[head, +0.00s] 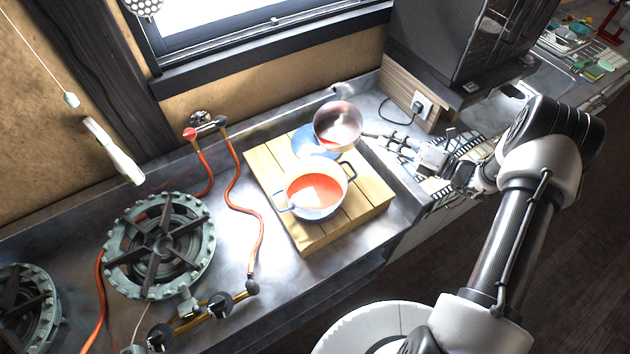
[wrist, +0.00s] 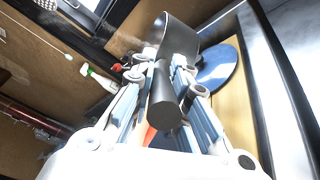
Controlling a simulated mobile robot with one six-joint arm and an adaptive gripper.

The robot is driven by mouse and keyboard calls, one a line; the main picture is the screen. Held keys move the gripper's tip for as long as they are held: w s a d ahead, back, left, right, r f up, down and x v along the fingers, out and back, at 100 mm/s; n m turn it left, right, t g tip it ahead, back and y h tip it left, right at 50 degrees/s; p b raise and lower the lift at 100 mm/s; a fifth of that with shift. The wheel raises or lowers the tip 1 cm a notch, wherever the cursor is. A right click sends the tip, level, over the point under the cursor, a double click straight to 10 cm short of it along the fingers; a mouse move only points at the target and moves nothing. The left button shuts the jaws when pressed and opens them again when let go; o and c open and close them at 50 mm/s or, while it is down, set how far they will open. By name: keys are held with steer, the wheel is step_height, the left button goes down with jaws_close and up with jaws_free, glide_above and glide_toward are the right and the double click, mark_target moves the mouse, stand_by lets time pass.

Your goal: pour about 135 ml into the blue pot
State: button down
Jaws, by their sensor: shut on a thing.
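The blue pot (head: 318,213) stands upright on a wooden board, with a pale inside, two side handles and red liquid (head: 315,188) in it. My gripper (head: 388,139) is to the right of and behind the pot, shut on the handle of a small metal saucepan (head: 337,121). In the wrist view the dark handle (wrist: 166,98) lies between the fingers (wrist: 165,85). The saucepan is behind the pot's back rim and above the board; its opening shows to the head camera. How far it tilts and how much it holds I cannot tell. No stream shows.
A blue disc (head: 306,139) lies on the board (head: 275,192), partly behind the saucepan; it also shows in the wrist view (wrist: 218,68). A gas burner (head: 160,245) and an orange hose (head: 236,190) are on the left. A dark cabinet (head: 445,40) stands at back right.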

steer(key=w+d+f+m+g+b, duration=0.1)
steer(key=w+f+m+b, duration=0.2)
steer(key=f, duration=0.2)
steer(key=shift+w+d+b, duration=0.2)
steer(key=shift+w+b, duration=0.1)
steer(key=shift+f, duration=0.1)
stand_by(2.5)
